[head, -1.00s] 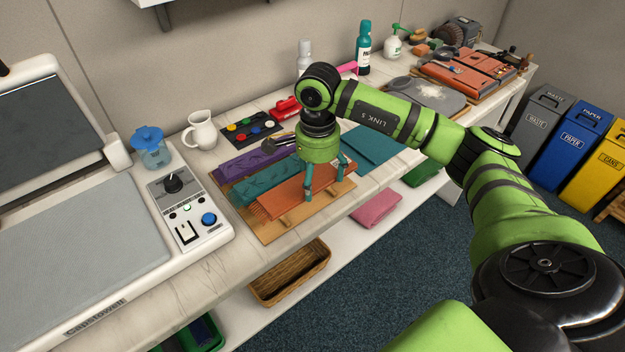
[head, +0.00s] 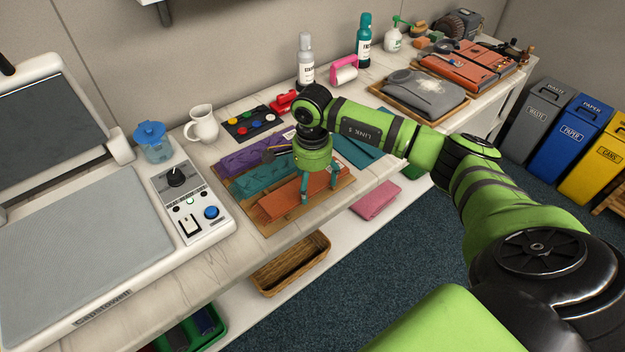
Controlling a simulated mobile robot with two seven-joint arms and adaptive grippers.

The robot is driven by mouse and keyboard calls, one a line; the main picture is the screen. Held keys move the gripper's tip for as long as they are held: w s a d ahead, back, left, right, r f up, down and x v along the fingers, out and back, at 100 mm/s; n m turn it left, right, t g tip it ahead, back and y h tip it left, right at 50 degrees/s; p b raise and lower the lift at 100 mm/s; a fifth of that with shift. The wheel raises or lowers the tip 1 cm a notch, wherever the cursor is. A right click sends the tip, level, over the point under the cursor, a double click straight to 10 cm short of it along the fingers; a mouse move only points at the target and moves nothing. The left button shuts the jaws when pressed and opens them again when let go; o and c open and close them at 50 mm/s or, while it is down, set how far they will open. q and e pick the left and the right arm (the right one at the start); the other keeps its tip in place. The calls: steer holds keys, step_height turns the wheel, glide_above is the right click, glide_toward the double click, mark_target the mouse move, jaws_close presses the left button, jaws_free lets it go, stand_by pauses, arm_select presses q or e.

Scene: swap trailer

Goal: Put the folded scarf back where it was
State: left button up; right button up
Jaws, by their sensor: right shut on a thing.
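An orange folded scarf (head: 283,205) lies along the front of a wooden board (head: 262,228) on the counter. My right gripper (head: 319,194) points down from above with its teal fingers at the scarf's right half, shut on it. I cannot tell whether the scarf's underside fully touches the board. Behind it on the board lie a teal folded scarf (head: 262,182) and a purple one (head: 240,158). My gripper and wrist hide part of the board's right side. My left gripper is not in view.
A heat press (head: 75,220) with a control box (head: 190,205) stands at left. A white jug (head: 202,123), a paint palette (head: 252,123) and bottles (head: 306,62) stand behind. A blue cloth (head: 358,151) lies right of the board. A basket (head: 290,265) sits on the shelf below.

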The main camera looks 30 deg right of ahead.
mark_target(312, 185)
steer(key=shift+f+b, duration=0.4)
steer(key=shift+f, duration=0.05)
steer(key=o, duration=1.1)
steer(key=shift+r, duration=0.15)
steer(key=shift+r+p, duration=0.2)
steer(key=shift+p, duration=0.2)
steer(key=shift+r+p, duration=0.5)
steer(key=shift+p, duration=0.05)
step_height(312, 185, up, 12)
steer(key=b, duration=0.4)
steer(key=shift+f, duration=0.2)
